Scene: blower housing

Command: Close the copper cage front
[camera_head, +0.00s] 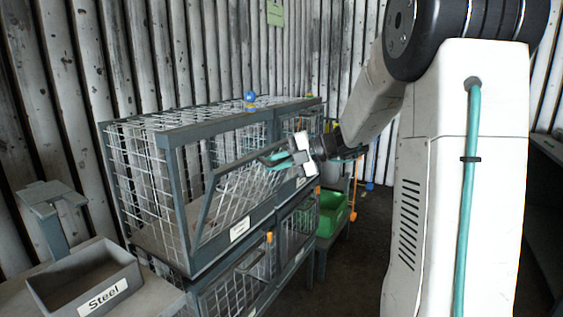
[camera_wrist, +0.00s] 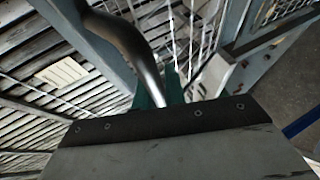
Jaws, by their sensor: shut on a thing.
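The wire cage (camera_head: 165,130) stands left of centre in the head view, with a grey frame and pale mesh. Its upper front (camera_head: 235,190) is a framed mesh panel standing partly open, tilted out of the cage's front opening. A white label (camera_head: 240,228) on the rail below it is too small to read, so I cannot tell which metal it names. My gripper (camera_head: 279,157) is at the panel's upper right part. In the wrist view, its teal fingertips (camera_wrist: 159,92) are shut on a curved grey handle (camera_wrist: 127,38). The fingertips' contact is partly hidden by the gripper body.
A lower cage (camera_head: 240,285) with an orange-topped piece sits beneath. A bin marked Steel (camera_head: 85,280) is at the lower left. A green bin (camera_head: 332,212) stands beyond the cages. Dark floor is open at the cages' right.

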